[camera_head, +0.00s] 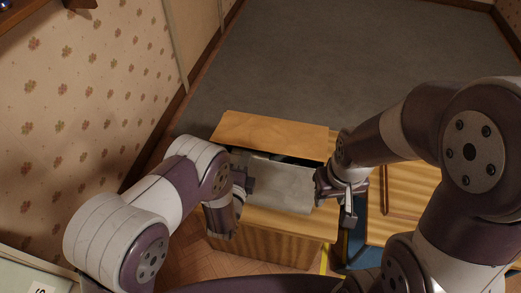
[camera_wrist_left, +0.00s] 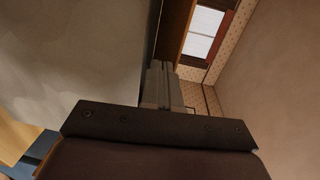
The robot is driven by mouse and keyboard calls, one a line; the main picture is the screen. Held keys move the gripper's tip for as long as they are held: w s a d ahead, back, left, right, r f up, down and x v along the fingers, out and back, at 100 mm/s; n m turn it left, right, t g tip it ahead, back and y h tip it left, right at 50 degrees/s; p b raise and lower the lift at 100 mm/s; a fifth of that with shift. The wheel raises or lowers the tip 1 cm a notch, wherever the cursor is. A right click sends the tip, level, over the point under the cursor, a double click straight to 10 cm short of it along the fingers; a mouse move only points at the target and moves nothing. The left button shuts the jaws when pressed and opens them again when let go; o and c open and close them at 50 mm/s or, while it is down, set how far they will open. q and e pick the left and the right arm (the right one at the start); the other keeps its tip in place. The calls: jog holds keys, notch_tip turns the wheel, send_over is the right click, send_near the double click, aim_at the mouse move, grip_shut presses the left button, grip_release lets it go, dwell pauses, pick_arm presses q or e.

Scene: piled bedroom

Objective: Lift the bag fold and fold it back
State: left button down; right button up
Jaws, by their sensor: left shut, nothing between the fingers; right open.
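The bag (camera_head: 280,184) shows as a pale grey, fairly flat piece lying across the middle of a wooden box-like unit. My left gripper (camera_head: 250,184) is shut and empty at the bag's left edge; I cannot tell whether it touches. Its closed fingers (camera_wrist_left: 160,84) also show in the left wrist view, beside a broad grey surface (camera_wrist_left: 70,55) that looks like the bag. My right gripper (camera_head: 345,208) is open at the bag's right end, partly hidden by its own wrist. The bag's far edge lies in dark shadow, and its underside is hidden.
The wooden unit (camera_head: 270,248) has a light top panel (camera_head: 270,133) behind the bag. A striped wooden surface (camera_head: 400,215) with a blue edge stands to the right. A patterned wall (camera_head: 90,90) closes off the left. The grey floor (camera_head: 350,60) beyond is clear.

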pick_arm(q)
jog(key=shift+w+d, duration=0.15)
jog(key=shift+w, duration=0.45)
dwell(1.1)
jog(key=shift+r+p, duration=0.9)
jog(key=shift+r, duration=0.8)
jog(key=shift+p, duration=0.3)
jog(key=shift+r, duration=0.15)
jog(key=shift+w+d+r+p, duration=0.1)
jog(key=shift+w+r+p, duration=0.1)
jog(key=shift+r+p, duration=0.5)
jog(key=shift+w+d+r+p, duration=0.15)
jog(key=shift+r+p, duration=0.35)
jog(key=shift+r, duration=0.35)
jog(key=shift+w+a+r+p, duration=0.1)
jog(key=shift+w+r+p, duration=0.1)
jog(key=shift+r+p, duration=0.5)
jog(key=shift+r, duration=0.15)
